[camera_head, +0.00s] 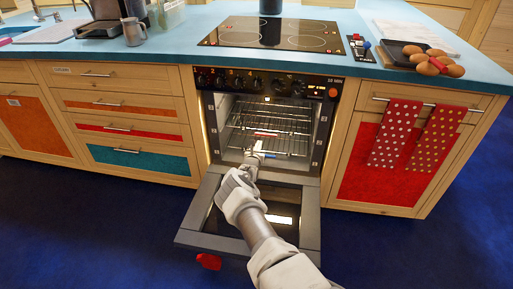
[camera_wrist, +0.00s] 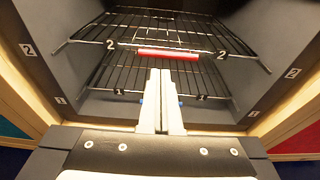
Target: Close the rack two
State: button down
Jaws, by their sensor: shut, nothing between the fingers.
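The oven (camera_head: 268,110) is open, with its door (camera_head: 203,216) folded down. Rack two (camera_head: 290,131) is a dark wire rack with a red bar on its front. In the wrist view, rack two (camera_wrist: 125,30) carries "2" tags beside the red bar (camera_wrist: 168,53). It lies mostly inside the oven; I cannot tell exactly how far its front stands out. My gripper (camera_head: 257,147) reaches over the door, shut and empty. In the wrist view, its fingertips (camera_wrist: 160,71) point at the red bar from just below; contact is unclear.
Oven side walls (camera_wrist: 40,50) flank the racks closely. The cooktop (camera_head: 270,34) and blue counter (camera_head: 190,42) are above. Polka-dot towels (camera_head: 397,130) hang right. Blue floor (camera_head: 90,220) is free on both sides.

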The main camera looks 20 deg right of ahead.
jog(key=p+v, duration=0.4)
jog(key=v, duration=0.1)
jog(key=s+d+r+m+g+h, duration=0.1)
jog(key=d+r+m+g+h, duration=0.15)
jog(key=r+m, duration=0.45)
jog(key=s+d+r+m+g+h, duration=0.1)
jog(key=s+d+r+m+h, duration=0.15)
jog(key=r, duration=0.85)
jog(key=s+d+r+m+g, duration=0.1)
jog(key=s+r+m+g, duration=0.3)
jog(key=r, duration=0.3)
jog(key=s+d+r+m+g, duration=0.1)
jog(key=s+r+m+g, duration=0.1)
jog(key=s+r+m, duration=0.5)
jog(key=s+a+r+m+y, duration=0.7)
jog(key=s+a+r, duration=0.5)
jog(key=s, duration=0.4)
jog(key=s+a+r+m+t+y, duration=0.25)
jog(key=s+a+y, duration=0.45)
jog(key=s+a, duration=1.1)
notch_tip(320, 180, up, 18)
jog(key=s+p, duration=0.1)
jog(key=p, duration=1.7)
jog(key=shift+s+d+n, duration=0.15)
jog(key=shift+s+n, duration=0.1)
jog(key=shift+n, duration=0.15)
